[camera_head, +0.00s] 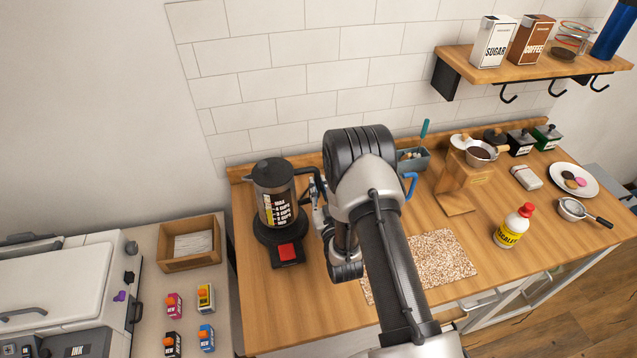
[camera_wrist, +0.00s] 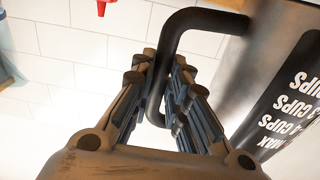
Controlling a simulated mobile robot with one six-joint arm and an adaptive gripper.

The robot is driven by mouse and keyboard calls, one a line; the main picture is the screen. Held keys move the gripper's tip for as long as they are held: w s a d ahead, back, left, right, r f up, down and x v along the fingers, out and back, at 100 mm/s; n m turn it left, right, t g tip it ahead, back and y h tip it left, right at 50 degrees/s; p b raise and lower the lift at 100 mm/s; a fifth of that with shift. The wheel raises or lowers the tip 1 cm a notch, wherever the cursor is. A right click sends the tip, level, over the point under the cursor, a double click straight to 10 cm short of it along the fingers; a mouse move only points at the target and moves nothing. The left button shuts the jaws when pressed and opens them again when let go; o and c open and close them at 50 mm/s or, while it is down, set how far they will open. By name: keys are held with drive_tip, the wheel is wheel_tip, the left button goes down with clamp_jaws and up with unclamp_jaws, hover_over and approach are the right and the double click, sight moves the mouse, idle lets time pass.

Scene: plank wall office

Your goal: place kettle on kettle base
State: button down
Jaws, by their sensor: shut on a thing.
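The kettle (camera_head: 272,190) is dark with a level window marked in cups and stands upright at the left of the wooden counter. It is on or just above the round black kettle base (camera_head: 287,251), which has a red switch at its front; I cannot tell whether they touch. My gripper (camera_head: 318,198) is at the kettle's right side, partly hidden by my arm. In the wrist view my gripper (camera_wrist: 160,95) is shut on the black kettle handle (camera_wrist: 164,60), with the kettle body (camera_wrist: 265,75) at the right.
A speckled mat (camera_head: 435,257), a yellow bottle with a red cap (camera_head: 513,227) and a wooden stand (camera_head: 457,183) are to the right. An open box (camera_head: 191,243) stands left on a lower surface. A shelf (camera_head: 540,66) hangs at the upper right.

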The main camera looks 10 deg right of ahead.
sight(319, 196)
drive_tip(key=shift+w+f+b, duration=0.1)
drive_tip(key=shift+f+b, duration=0.2)
drive_tip(key=shift+f, duration=1.3)
drive_tip(key=shift+f, duration=0.15)
drive_tip(key=c, duration=2)
unclamp_jaws()
drive_tip(key=shift+f, duration=0.25)
drive_tip(key=o, duration=0.4)
drive_tip(key=shift+o, duration=0.2)
drive_tip(key=shift+r, duration=0.1)
